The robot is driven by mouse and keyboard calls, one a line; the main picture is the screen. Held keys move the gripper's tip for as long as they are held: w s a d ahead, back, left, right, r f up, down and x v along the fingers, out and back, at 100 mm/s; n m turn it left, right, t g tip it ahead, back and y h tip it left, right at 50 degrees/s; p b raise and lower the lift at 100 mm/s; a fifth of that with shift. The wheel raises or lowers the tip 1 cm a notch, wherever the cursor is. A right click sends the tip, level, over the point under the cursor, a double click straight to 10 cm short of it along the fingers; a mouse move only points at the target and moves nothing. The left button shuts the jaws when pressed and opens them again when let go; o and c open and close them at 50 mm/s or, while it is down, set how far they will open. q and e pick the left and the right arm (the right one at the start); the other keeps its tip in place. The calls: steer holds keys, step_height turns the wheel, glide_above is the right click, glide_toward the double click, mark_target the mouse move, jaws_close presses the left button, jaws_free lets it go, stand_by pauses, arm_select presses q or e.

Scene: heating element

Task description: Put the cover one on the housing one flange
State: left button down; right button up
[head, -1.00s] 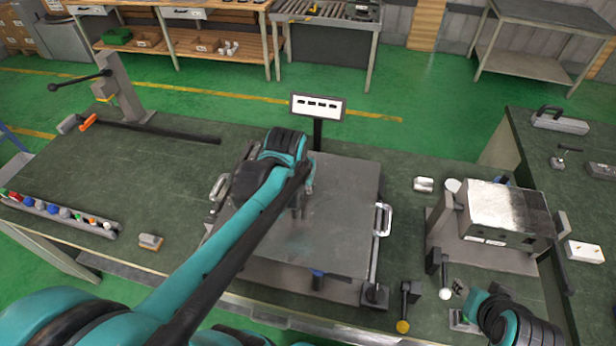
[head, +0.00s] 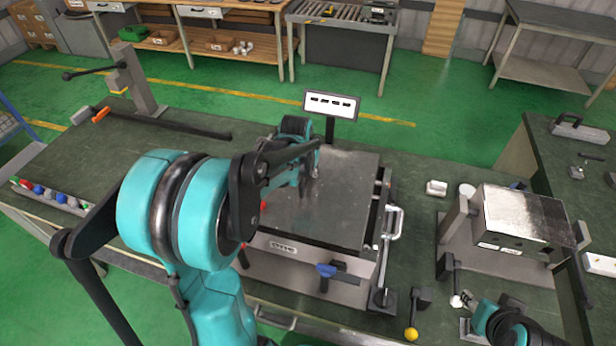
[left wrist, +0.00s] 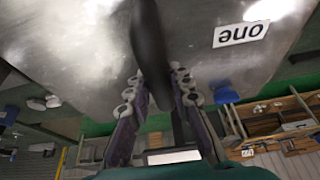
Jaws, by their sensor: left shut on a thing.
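A flat grey metal plate, which I take for cover one (head: 335,212), lies over the box-like housing one (head: 345,290) in the head view. I cannot tell whether it rests flush. A "one" label (head: 283,247) is at its front edge. In the left wrist view the plate (left wrist: 90,40) fills the top, with its own "one" label upside down. A dark handle runs from it between my fingers. My left gripper (left wrist: 150,105) is shut on that handle. In the head view my forearm partly hides this gripper (head: 308,180).
Clamps with silver handles (head: 396,222) flank the housing. A small display (head: 331,105) stands behind it. A second metal box (head: 522,217) sits in a fixture to the right. A yellow-knobbed lever (head: 411,334) stands at the front.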

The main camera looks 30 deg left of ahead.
arm_select(q)
step_height(320, 180, down, 3)
steer(key=shift+b, duration=0.3)
steer(key=shift+r, duration=0.1)
steer(key=c, duration=1.8)
jaws_free()
steer(key=shift+f, duration=0.2)
steer(key=o, duration=0.5)
steer(key=shift+c, duration=0.2)
steer(key=shift+r, duration=0.1)
steer(key=shift+r, duration=0.1)
